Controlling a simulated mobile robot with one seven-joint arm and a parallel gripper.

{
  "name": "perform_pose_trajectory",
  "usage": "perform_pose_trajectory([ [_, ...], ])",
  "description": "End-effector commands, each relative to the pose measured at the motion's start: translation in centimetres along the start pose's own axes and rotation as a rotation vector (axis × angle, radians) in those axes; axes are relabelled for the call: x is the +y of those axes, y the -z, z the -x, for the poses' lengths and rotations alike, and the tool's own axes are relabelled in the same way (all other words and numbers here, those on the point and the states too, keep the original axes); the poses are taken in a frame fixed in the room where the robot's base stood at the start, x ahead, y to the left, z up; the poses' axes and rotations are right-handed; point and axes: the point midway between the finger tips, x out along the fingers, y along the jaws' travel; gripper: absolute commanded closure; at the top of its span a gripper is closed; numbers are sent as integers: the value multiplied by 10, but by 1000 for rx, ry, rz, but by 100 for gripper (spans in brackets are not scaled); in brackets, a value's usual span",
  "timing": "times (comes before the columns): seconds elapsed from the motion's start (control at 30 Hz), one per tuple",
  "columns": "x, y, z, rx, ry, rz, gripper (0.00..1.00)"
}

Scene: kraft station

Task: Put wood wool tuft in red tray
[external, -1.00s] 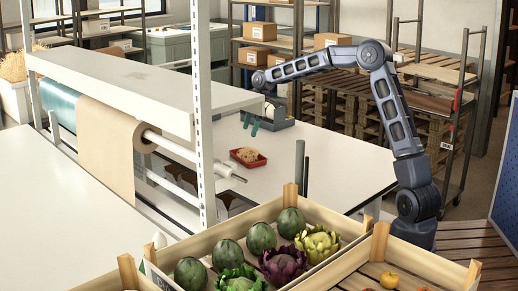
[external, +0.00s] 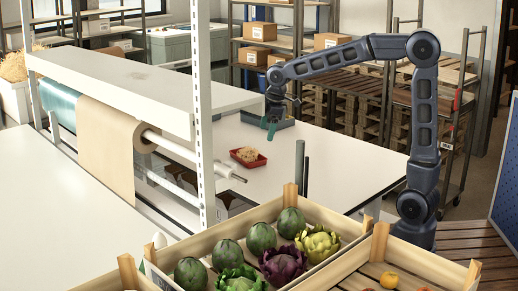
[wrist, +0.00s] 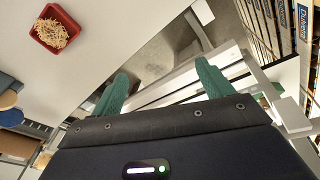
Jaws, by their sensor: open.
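The wood wool tuft (external: 248,154) is pale tan and lies in the small red tray (external: 261,164) on the white table. In the wrist view the tuft (wrist: 58,32) sits inside the red tray (wrist: 39,40) at the upper left. My gripper (external: 271,126) is above the far part of the table, behind and to the right of the tray. In the wrist view my gripper (wrist: 158,95) has green fingers spread apart with nothing between them. It is apart from the tray and the tuft.
A kraft paper roll (external: 110,140) and a white upright post (external: 203,110) stand left of the tray. The table right of the tray is mostly clear.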

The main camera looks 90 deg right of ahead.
Motion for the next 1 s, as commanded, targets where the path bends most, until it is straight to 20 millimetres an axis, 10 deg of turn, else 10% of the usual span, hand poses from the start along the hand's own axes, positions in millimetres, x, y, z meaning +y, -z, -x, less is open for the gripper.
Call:
perform_pose_trajectory([
  [1.0, -207, -131, 66, 113, -45, -181, 21],
])
